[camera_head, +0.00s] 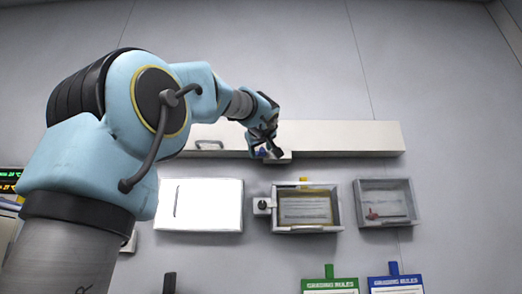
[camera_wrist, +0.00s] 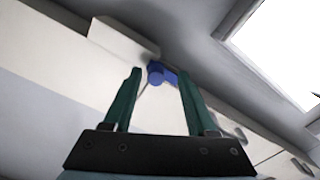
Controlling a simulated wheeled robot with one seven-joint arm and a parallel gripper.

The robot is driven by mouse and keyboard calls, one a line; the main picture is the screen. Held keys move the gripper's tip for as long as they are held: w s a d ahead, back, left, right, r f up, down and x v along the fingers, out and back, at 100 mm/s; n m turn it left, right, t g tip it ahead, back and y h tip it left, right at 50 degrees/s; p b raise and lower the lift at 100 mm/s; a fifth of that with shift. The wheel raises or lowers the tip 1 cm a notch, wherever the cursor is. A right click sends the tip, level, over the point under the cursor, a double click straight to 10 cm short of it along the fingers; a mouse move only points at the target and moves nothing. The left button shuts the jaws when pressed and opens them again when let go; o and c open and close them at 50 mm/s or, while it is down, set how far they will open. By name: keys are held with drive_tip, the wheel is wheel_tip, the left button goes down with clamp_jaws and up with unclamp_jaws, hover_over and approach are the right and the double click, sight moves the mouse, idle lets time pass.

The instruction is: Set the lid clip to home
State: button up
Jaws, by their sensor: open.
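A small blue part, possibly the lid clip, shows in the wrist view (camera_wrist: 156,74) just beyond and between my fingertips. In the head view it is a small blue spot (camera_head: 262,153) beside my gripper (camera_head: 272,151), at the lower edge of a long white wall box (camera_head: 340,136). In the wrist view my gripper (camera_wrist: 159,78) is open, with its two green fingers apart on either side of the blue part. I cannot tell whether they touch it. My arm reaches up from the left. The blue part's full shape is too small to tell.
Below the long box hang a white panel (camera_head: 200,183), an open grey box with a yellow tab (camera_head: 305,225) and another open box (camera_head: 386,222) with something red inside. Green (camera_head: 330,285) and blue (camera_head: 395,282) grading-rules boards stand lower. A handle (camera_head: 210,143) shows on the long box's left.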

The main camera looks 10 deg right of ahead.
drive_tip(key=shift+s+f+b, duration=0.1)
drive_tip(key=shift+s+b, duration=0.25)
drive_tip(key=shift+s, duration=0.15)
drive_tip(key=s+a+b, duration=0.2)
drive_tip(key=s+b, duration=0.1)
drive_tip(key=s, duration=0.6)
drive_tip(key=shift+s+b, duration=0.3)
drive_tip(key=shift+b, duration=0.1)
